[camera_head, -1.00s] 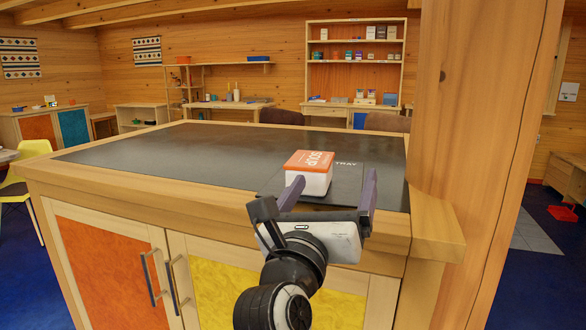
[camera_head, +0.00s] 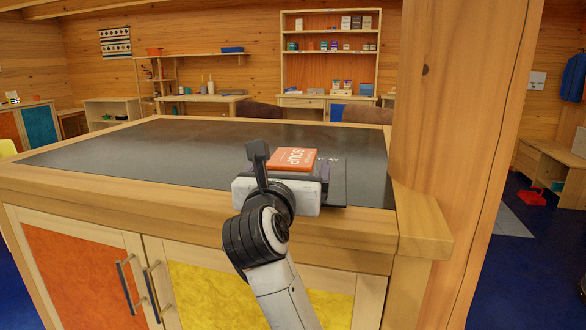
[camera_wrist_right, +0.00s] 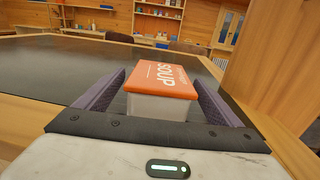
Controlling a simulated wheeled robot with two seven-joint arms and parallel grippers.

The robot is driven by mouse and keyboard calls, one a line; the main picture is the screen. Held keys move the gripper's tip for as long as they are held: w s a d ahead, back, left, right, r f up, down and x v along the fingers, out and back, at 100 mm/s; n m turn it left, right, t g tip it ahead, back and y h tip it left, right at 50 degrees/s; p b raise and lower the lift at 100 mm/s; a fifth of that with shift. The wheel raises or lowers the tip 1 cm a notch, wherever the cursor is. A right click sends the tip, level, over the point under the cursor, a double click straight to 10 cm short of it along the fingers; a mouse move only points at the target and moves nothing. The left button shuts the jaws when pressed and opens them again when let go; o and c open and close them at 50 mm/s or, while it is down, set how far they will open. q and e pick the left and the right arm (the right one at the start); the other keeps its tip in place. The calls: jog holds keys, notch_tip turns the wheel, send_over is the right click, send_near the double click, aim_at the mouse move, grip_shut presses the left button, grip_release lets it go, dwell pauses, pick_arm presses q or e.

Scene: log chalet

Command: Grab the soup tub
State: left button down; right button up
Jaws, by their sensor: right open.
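The soup tub (camera_head: 291,158) has an orange lid with white "SOUP" lettering and a pale body. It sits on the dark countertop near the front right edge of the cabinet. In the right wrist view the tub (camera_wrist_right: 160,82) stands between the two purple finger pads. My right gripper (camera_head: 292,168) is open, with one finger on each side of the tub; it also shows in the right wrist view (camera_wrist_right: 158,98). In the head view the gripper hides the tub's front. My left gripper is not in view.
The wooden cabinet (camera_head: 330,225) carries the dark countertop (camera_head: 150,148), which is mostly clear to the left. A thick wooden post (camera_head: 455,110) rises close on the right.

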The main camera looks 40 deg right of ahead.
jog(key=shift+x, duration=1.05)
jog(key=c, duration=1.4)
jog(key=shift+r, duration=0.2)
jog(key=shift+c, duration=1)
